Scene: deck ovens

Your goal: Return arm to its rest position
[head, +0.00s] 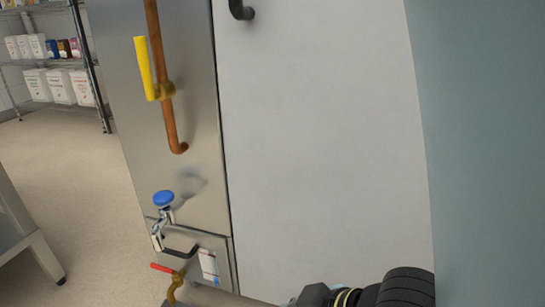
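Part of one of my arms shows at the bottom edge, right of centre, in the head view, with black ribbed and ringed parts in front of the pale panel. I cannot tell which arm it is. No gripper fingers show in the frame, so neither gripper's opening can be seen.
A steel cabinet side (190,90) carries a copper pipe (157,70) with a yellow lever (144,68), a blue-knobbed tap (163,198) and a red-handled valve (163,267). A pale panel (320,150) and blue-grey wall (485,150) fill the right. Shelving (90,65) stands far left beyond open floor (75,160).

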